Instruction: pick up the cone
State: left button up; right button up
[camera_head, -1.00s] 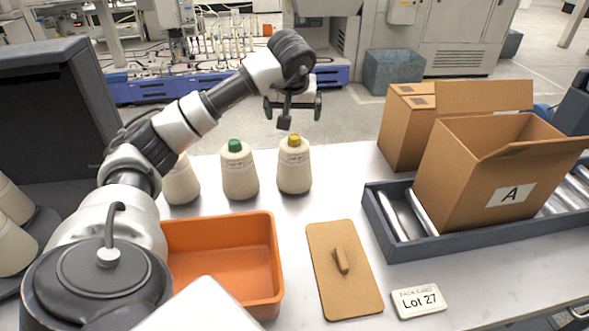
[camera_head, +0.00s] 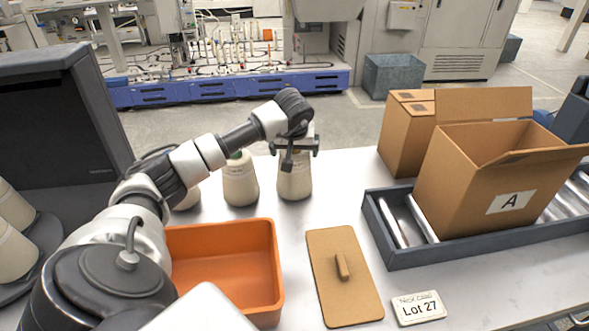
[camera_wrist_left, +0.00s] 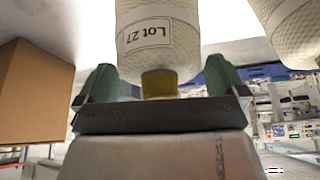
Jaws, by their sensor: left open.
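A cream yarn cone (camera_head: 294,184) stands upright on the white table, the rightmost of the row. The left wrist view shows the cone (camera_wrist_left: 157,35) with a "Lot 27" label and a yellow tip. My left gripper (camera_head: 295,147) is above this cone, at its top. Its green-padded fingers (camera_wrist_left: 165,84) are open, one on each side of the yellow tip, with gaps visible. A second cone (camera_head: 240,182) stands just left, and a third cone (camera_head: 188,200) is mostly hidden behind my left arm. My right gripper is not in view.
An orange bin (camera_head: 225,260) is in front of the cones. A brown board with a handle (camera_head: 343,290) and a "Lot 27" card (camera_head: 419,308) lie to its right. An open box marked A (camera_head: 470,190) sits on the conveyor. Bare table lies between cones and conveyor.

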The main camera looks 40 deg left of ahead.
pick_arm(q)
jog(key=shift+f, duration=0.1)
jog(key=shift+c, duration=0.2)
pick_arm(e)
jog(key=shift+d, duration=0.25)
pick_arm(q)
jog(key=c, duration=1.2)
jog(key=shift+a+r, duration=0.1)
jog(key=shift+r, duration=0.4)
jog(key=r, duration=0.2)
jog(key=d+r+b, duration=0.1)
jog(key=shift+w+d+r, duration=0.1)
jog(key=shift+r, duration=0.25)
jog(key=d+r, duration=0.2)
jog(key=d, duration=0.1)
jog(key=d+r+b, duration=0.1)
jog(key=d+r, duration=0.1)
jog(key=d, duration=0.2)
jog(key=d+r, duration=0.2)
jog(key=d, duration=0.1)
jog(key=shift+s+d+r, duration=0.2)
jog(key=shift+s+d, duration=0.1)
jog(key=shift+s, duration=0.05)
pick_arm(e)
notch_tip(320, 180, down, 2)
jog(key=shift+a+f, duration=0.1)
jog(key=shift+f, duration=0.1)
